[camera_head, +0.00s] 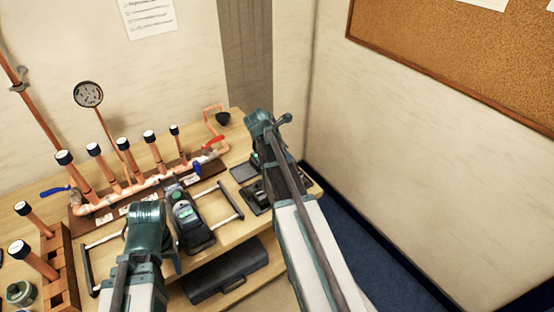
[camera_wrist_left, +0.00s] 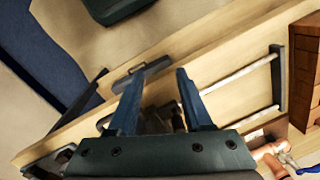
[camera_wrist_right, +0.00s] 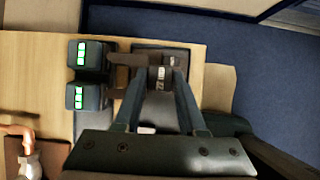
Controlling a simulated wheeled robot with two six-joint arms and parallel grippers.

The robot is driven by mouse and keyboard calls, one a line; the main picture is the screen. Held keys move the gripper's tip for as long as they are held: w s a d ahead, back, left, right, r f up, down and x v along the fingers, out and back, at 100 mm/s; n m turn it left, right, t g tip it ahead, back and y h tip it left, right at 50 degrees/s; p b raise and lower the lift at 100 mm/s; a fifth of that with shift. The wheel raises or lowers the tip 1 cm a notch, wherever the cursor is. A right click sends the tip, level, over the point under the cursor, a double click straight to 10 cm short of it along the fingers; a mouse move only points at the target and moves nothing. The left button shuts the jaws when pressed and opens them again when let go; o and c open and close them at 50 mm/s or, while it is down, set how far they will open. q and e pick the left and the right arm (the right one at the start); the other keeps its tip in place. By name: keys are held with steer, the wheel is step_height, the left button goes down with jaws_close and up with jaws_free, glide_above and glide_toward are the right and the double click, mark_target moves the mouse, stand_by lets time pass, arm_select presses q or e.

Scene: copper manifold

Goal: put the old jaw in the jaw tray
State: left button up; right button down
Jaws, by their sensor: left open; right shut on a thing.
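My right gripper (camera_wrist_right: 160,92) is shut on a dark jaw (camera_wrist_right: 156,78), seen in the right wrist view between the fingertips and partly hidden by them. A flat dark tray (camera_wrist_right: 180,47), which looks like the jaw tray, lies just beyond and under the fingertips. I cannot tell whether the jaw touches it. In the head view a dark tray also shows at the right end of the bench (camera_head: 254,209), beside my right arm. My left gripper (camera_wrist_left: 156,92) is open and empty, above the bench near the dark press tool (camera_head: 188,215).
Two green-lit battery units (camera_wrist_right: 82,75) stand close to the right gripper. The copper manifold (camera_head: 150,185) with upright pipes runs along the back. A wooden pipe block (camera_head: 60,262) stands at the left. A dark case (camera_head: 225,272) lies on the lower shelf. Floor (camera_head: 370,240) is clear at right.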

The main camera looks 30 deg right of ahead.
steer(key=a, duration=0.1)
steer(key=s+a, duration=0.1)
steer(key=a, duration=0.1)
steer(key=s+a+r, duration=0.1)
steer(key=a, duration=0.1)
steer(key=shift+s, duration=0.25)
steer(key=shift+f, duration=0.15)
steer(key=shift+f+b, duration=2.25)
steer(key=shift+f, duration=0.15)
steer(key=shift+f+b, duration=1.8)
steer(key=shift+b, duration=0.05)
jaws_free()
steer(key=shift+a, duration=0.1)
steer(key=shift+r, duration=0.15)
